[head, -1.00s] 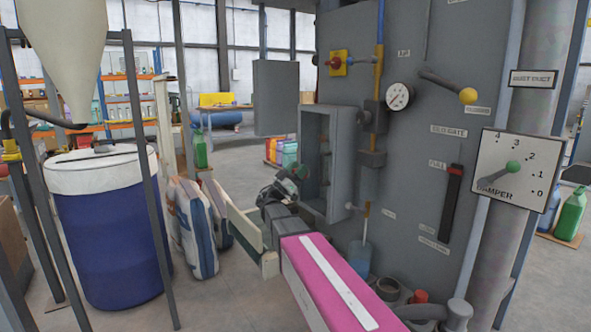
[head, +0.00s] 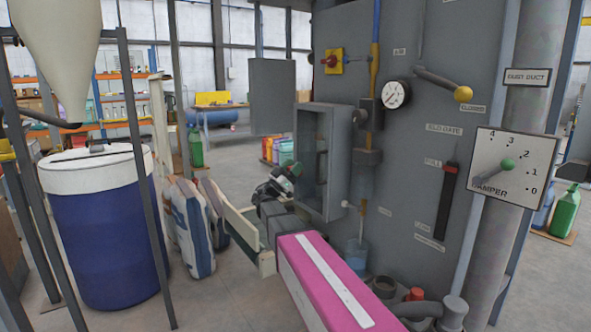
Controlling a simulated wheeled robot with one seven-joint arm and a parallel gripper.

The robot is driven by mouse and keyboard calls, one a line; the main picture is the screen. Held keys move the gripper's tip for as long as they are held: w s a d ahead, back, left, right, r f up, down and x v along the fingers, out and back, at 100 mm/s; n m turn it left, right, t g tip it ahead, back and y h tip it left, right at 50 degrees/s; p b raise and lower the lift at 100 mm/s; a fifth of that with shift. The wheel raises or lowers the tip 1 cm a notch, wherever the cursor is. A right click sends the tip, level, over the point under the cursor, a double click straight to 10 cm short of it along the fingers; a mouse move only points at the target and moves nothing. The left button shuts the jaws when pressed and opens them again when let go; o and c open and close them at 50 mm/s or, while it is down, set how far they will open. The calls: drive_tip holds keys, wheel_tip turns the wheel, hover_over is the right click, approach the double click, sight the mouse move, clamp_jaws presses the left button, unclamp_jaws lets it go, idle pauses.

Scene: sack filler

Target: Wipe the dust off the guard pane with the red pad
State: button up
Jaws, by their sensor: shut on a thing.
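My gripper (head: 287,180) is at the end of my pink arm, just left of the lower front of an open grey box on the machine's panel. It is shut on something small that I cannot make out. No red pad shows clearly; it may be hidden at the jaws. The guard pane (head: 322,150) appears to be the dark, slightly glassy surface inside the box frame. Dust on it is too fine to tell, and I cannot tell whether the gripper touches it.
A grey door (head: 272,97) stands open left of the box. A ball-ended lever (head: 440,82), gauge (head: 396,93) and damper dial (head: 515,168) are to the right. A blue drum (head: 105,230) and sacks (head: 190,225) stand left. A clear container (head: 357,255) is below the box.

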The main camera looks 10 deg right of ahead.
drive_tip(key=shift+w+a, duration=0.15)
drive_tip(key=shift+w, duration=0.25)
drive_tip(key=shift+t, duration=0.3)
drive_tip(key=shift+a, duration=0.15)
drive_tip(key=shift+s+a, duration=0.4)
drive_tip(key=shift+a, duration=0.45)
drive_tip(key=shift+s+a, duration=0.4)
drive_tip(key=shift+a, duration=0.5)
drive_tip(key=shift+s+a, duration=0.4)
drive_tip(key=shift+a, duration=0.45)
drive_tip(key=a, duration=0.1)
drive_tip(key=s+a, duration=0.1)
drive_tip(key=shift+s+a, duration=0.1)
drive_tip(key=shift+a, duration=0.3)
drive_tip(key=shift+d, duration=0.1)
